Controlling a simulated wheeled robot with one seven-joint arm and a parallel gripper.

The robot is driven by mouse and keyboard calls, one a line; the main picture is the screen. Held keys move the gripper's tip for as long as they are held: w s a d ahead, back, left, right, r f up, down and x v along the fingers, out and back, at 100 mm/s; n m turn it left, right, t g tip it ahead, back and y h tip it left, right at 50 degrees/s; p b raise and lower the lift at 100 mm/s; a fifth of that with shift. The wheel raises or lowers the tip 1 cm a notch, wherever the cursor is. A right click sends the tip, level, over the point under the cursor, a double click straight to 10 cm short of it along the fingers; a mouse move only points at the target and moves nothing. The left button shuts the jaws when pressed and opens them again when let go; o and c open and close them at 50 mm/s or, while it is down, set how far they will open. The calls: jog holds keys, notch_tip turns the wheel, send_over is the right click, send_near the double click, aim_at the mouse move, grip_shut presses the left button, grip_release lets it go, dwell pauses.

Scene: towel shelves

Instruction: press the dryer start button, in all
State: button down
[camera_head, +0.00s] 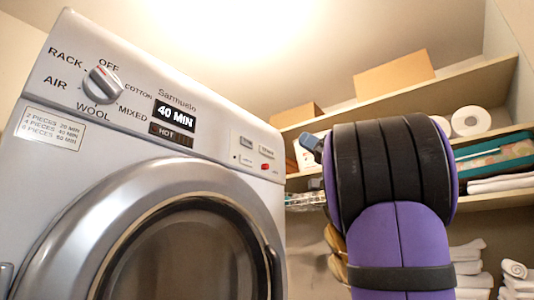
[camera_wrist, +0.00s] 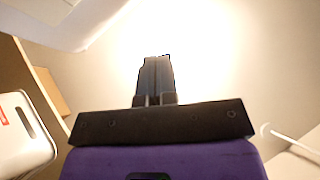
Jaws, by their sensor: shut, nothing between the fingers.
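The silver dryer (camera_head: 120,135) fills the left of the head view, with its round door (camera_head: 180,250) shut. Its control panel has a knob pointing between OFF and RACK, a lit display (camera_head: 175,115) reading 40 MIN, and several small buttons at the right end. One is a red button (camera_head: 266,167); its label is too small to read. My gripper (camera_wrist: 155,75) is shut and empty in the wrist view, with its fingers against a bright ceiling. In the head view my purple and black arm stands to the right of the panel, apart from the buttons; the fingertips are not clear there.
Wooden shelves (camera_head: 392,105) at the right hold a cardboard box (camera_head: 395,75), white rolls (camera_head: 471,121) and folded towels. My arm stands in front of them. In the wrist view a white object with a slot (camera_wrist: 22,135) is at the left edge.

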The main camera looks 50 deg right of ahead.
aim_at(267, 152)
jog(key=w, duration=0.8)
jog(key=shift+w+a, duration=0.35)
jog(key=shift+w, duration=0.05)
jog(key=shift+w, duration=0.15)
dwell(1.9)
jog(key=shift+w, duration=0.3)
jog(key=shift+w, duration=0.4)
dwell(0.8)
jog(key=shift+s, duration=0.1)
dwell(0.3)
jog(key=shift+s, duration=0.75)
